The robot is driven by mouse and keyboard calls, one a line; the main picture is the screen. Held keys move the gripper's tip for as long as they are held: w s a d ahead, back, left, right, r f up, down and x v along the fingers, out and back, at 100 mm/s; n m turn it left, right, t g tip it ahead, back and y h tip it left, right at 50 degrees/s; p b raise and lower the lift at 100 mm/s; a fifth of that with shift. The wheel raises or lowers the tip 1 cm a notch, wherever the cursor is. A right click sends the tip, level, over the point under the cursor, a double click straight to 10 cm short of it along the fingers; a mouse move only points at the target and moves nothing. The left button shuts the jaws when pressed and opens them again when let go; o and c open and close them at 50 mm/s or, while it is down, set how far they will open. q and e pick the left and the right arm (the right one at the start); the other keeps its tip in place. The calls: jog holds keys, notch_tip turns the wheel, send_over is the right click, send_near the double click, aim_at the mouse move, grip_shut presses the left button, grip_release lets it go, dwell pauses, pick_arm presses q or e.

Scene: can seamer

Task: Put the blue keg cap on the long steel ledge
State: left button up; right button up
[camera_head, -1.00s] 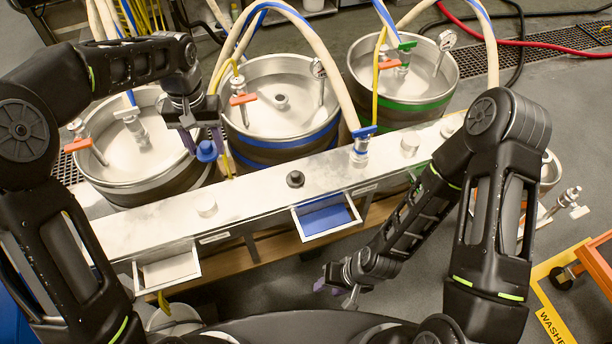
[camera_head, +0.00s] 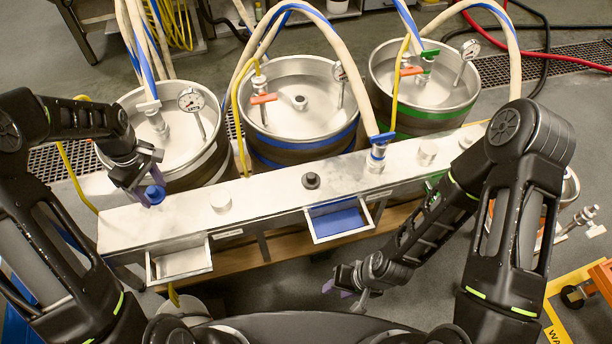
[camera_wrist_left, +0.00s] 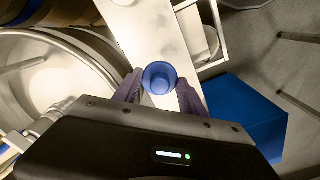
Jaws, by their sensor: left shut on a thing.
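The blue keg cap (camera_head: 155,195) is between the fingers of my left gripper (camera_head: 142,188), over the left end of the long steel ledge (camera_head: 265,190). In the left wrist view the round cap (camera_wrist_left: 160,77) sits between the two purple fingertips (camera_wrist_left: 159,88), with the pale ledge (camera_wrist_left: 148,32) beneath it. I cannot tell whether the cap touches the ledge. My right gripper (camera_head: 345,287) is empty, its fingers apart, low in front of the ledge.
A light cap (camera_head: 221,201), a black cap (camera_head: 311,180) and another light cap (camera_head: 427,151) stand along the ledge. A white drawer (camera_head: 180,263) and a blue-lined drawer (camera_head: 338,220) stick out in front. Kegs (camera_head: 303,105) with hoses stand behind. Bare ledge lies between the caps.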

dwell(0.3)
pick_arm(q)
send_over(169, 216)
jog(key=shift+f+p, duration=0.3)
jog(key=shift+f, duration=2.85)
jog(key=shift+f, duration=1.85)
jog(key=shift+f, duration=0.15)
jog(key=o, duration=1.3)
notch_tip(169, 216, up, 12)
jog(key=shift+r, duration=0.15)
